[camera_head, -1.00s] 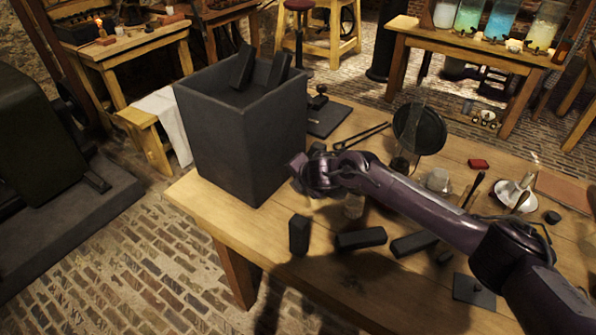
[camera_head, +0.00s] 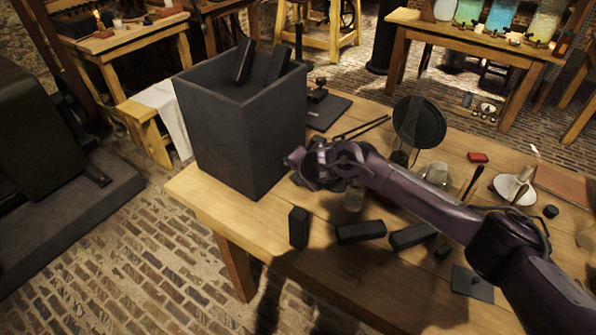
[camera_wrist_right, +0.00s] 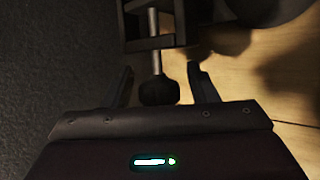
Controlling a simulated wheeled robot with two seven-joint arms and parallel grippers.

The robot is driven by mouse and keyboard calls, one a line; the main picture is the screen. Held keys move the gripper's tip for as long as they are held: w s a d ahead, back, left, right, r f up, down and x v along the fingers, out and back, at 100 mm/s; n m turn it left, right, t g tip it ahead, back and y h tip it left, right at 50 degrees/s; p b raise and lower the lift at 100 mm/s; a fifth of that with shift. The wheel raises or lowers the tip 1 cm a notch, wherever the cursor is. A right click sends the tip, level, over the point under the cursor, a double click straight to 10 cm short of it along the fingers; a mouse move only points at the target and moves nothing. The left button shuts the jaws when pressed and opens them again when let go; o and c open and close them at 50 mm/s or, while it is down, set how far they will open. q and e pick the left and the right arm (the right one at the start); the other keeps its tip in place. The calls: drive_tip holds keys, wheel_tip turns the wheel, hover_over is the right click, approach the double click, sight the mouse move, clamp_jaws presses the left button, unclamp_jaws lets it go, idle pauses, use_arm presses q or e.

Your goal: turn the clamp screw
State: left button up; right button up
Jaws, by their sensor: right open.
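In the right wrist view, a dark metal clamp (camera_wrist_right: 160,24) stands at the top with a pale threaded screw (camera_wrist_right: 156,52). The screw ends in a dark rounded knob (camera_wrist_right: 158,91). My right gripper (camera_wrist_right: 160,70) is open, with one finger on each side of the knob and a visible gap on both sides. In the head view my right gripper (camera_head: 297,165) is beside the right edge of a tall dark box (camera_head: 235,130); the arm and hand hide the clamp there. My left gripper is not in view.
The wooden table (camera_head: 340,280) carries dark blocks (camera_head: 360,232), a round dark disc on a stand (camera_head: 418,122), small glass vessels (camera_head: 436,175), a white dish (camera_head: 512,188) and a red block (camera_head: 478,157). The table's front left is bare.

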drive_tip(key=v, duration=0.7)
drive_tip(key=shift+s+r, duration=0.25)
drive_tip(key=shift+d, duration=0.1)
